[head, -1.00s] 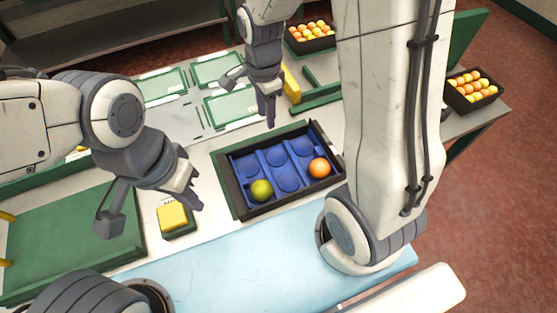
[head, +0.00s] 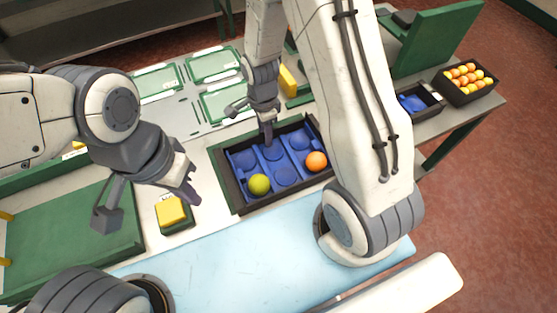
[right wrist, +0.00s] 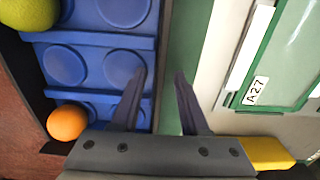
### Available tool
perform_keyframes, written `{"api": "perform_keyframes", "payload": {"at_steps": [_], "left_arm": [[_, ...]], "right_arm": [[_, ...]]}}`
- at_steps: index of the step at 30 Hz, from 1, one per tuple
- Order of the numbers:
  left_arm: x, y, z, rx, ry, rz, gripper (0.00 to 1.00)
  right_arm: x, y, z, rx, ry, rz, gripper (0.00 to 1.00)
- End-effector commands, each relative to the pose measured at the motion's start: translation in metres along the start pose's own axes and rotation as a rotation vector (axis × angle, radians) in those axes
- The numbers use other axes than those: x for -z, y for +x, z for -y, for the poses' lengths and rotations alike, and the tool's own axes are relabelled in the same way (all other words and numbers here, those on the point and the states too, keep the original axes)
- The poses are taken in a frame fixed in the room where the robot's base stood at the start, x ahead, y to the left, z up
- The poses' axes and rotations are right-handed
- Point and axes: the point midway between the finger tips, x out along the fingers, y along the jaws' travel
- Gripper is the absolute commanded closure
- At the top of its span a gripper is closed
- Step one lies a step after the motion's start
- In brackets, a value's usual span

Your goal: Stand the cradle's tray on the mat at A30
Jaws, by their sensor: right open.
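The blue tray (head: 286,160) sits in the dark cradle (head: 228,196) in the middle of the table. A yellow-green fruit (head: 259,184) and an orange (head: 316,161) lie in it; the other visible cups are empty. My right gripper (head: 267,138) is open at the tray's far edge. In the right wrist view its fingers (right wrist: 158,85) point along that edge, one over the blue tray (right wrist: 90,45) and one over green. I cannot tell if they touch. My left gripper (head: 190,190) hangs left of the cradle; its jaws are unclear. No A30 label is readable.
Green mats (head: 213,65) lie at the back; one in the right wrist view is labelled A27 (right wrist: 257,91). A yellow block (head: 172,211) stands left of the cradle. A crate of oranges (head: 467,80) and a smaller blue-lined box (head: 416,103) are at right.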

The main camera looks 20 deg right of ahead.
Motion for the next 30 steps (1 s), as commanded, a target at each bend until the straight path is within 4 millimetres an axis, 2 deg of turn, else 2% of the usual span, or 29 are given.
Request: {"api": "perform_keyframes", "payload": {"at_steps": [5, 9, 30], "left_arm": [[0.0, 0.0001, 0.0, 0.0, 0.0, 0.0, 1.0], [0.0, 0.0001, 0.0, 0.0, 0.0, 0.0, 1.0], [0.0, 0.0, 0.0, 0.0, 0.0, 0.0, 1.0]], "right_arm": [[0.0, 0.0001, 0.0003, 0.001, 0.0, 0.0, 0.55], [0.0, -0.0001, 0.0002, 0.001, 0.0, 0.0, 1.0], [0.0, -0.0004, 0.0001, 0.0, -0.001, 0.0, 1.0]]}}
